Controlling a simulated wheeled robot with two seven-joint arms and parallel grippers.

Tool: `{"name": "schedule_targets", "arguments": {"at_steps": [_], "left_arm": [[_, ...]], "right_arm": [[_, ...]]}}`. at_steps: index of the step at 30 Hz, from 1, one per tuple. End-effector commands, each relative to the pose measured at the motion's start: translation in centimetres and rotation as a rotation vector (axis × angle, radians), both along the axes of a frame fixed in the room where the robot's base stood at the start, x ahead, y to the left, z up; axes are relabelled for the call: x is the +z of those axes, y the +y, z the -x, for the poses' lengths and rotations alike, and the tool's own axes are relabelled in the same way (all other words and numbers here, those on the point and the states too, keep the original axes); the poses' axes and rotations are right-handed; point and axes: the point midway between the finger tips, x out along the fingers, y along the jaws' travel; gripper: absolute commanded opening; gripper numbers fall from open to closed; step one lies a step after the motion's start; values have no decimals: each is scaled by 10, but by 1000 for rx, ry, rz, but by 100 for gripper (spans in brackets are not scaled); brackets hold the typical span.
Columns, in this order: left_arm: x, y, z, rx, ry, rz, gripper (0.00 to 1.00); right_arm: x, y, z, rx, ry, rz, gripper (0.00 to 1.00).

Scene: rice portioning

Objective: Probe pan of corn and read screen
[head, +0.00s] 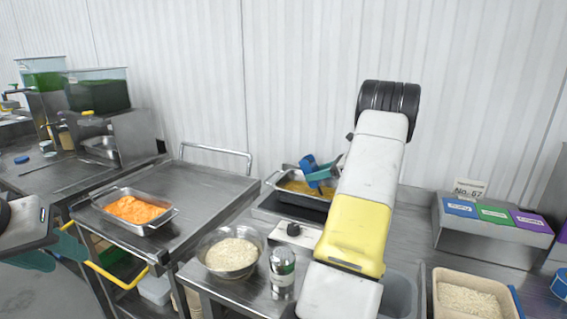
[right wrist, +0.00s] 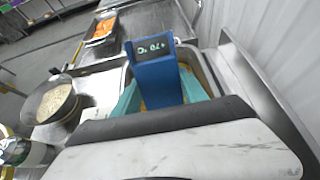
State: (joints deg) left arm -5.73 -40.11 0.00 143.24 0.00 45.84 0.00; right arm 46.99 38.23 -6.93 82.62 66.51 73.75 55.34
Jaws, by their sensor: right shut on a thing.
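The pan of corn (head: 275,183) sits on the back counter, with yellow corn inside, partly hidden behind my right arm. My right gripper (head: 322,176) is over the pan, its teal fingers shut on a blue probe thermometer (head: 307,163).
A pan of orange food (head: 134,209) stands on the steel cart. A bowl of rice (head: 231,252) and a metal canister (head: 282,272) stand in front of the corn. A rice tub (head: 470,296) and a colored-label box (head: 493,222) are at right.

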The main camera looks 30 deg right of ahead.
Motion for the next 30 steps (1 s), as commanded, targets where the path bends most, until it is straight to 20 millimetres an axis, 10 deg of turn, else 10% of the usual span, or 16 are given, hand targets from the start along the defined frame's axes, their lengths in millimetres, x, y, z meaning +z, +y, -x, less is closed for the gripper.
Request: {"name": "schedule_targets", "arguments": {"at_steps": [30], "left_arm": [[0,0,0,0,0,0,36]], "right_arm": [[101,0,0,1,-3,3,10]]}}
